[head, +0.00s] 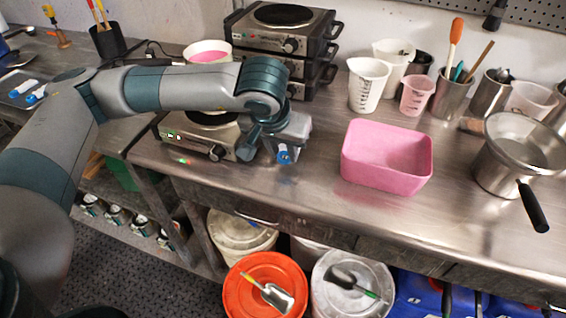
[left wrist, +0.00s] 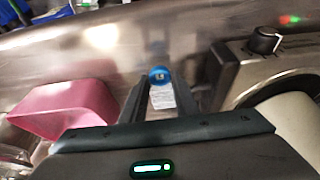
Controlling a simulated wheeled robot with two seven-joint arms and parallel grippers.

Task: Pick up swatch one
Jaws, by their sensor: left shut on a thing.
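My left gripper (head: 285,148) is above the steel bench, between the hot plate and the pink tub. It is shut on a small white piece with a round blue end, which I take to be swatch one (head: 284,156). In the left wrist view the blue end and white body of swatch one (left wrist: 160,88) show between the two fingers (left wrist: 163,98). The blue end carries a small mark that I cannot read. In the head view the gripper hides part of the piece. I cannot tell whether it touches the bench. My right gripper is not in view.
A pink tub (head: 362,176) stands right of the gripper, and a hot plate (head: 170,132) stands close on its left. Stacked hot plates (head: 268,35) are behind. A steel pan (head: 490,170) is at the right. Two similar white-and-blue pieces (head: 36,96) lie far left.

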